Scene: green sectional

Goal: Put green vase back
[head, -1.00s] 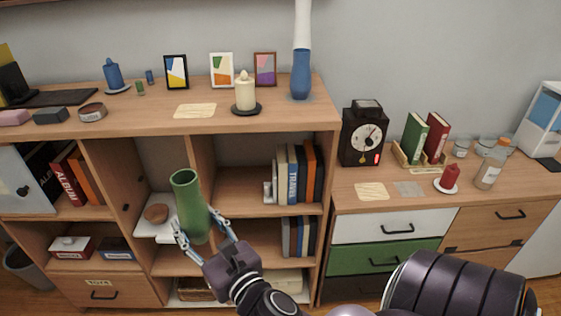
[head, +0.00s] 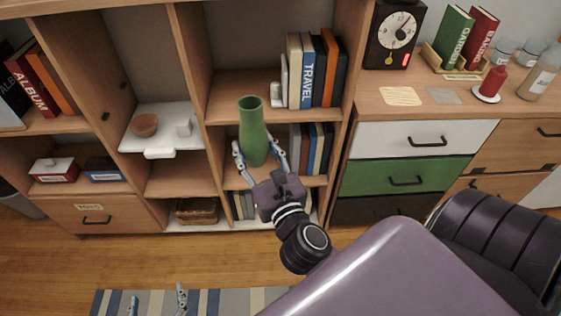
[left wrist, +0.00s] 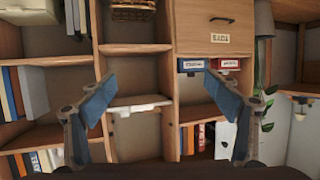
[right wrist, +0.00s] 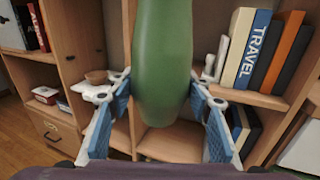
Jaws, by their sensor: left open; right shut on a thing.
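The green vase (head: 252,125) is upright in my right gripper (head: 261,148), in front of the shelf column below the upright books. My right gripper is shut on its body, with one finger on each side. In the right wrist view the vase (right wrist: 163,60) fills the middle between the fingers, its top cut off. I cannot tell whether it touches a shelf. My left gripper (head: 157,303) shows only its fingertips at the bottom left of the head view. In the left wrist view it (left wrist: 160,77) is open and empty, facing the shelves.
The shelf unit (head: 195,75) holds books (head: 307,75) right of the vase. A white board (head: 165,138) with a brown bowl (head: 144,125) is to its left. A drawer cabinet (head: 412,139) stands at right. The floor (head: 150,258) in front is clear, with a striped rug (head: 222,299).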

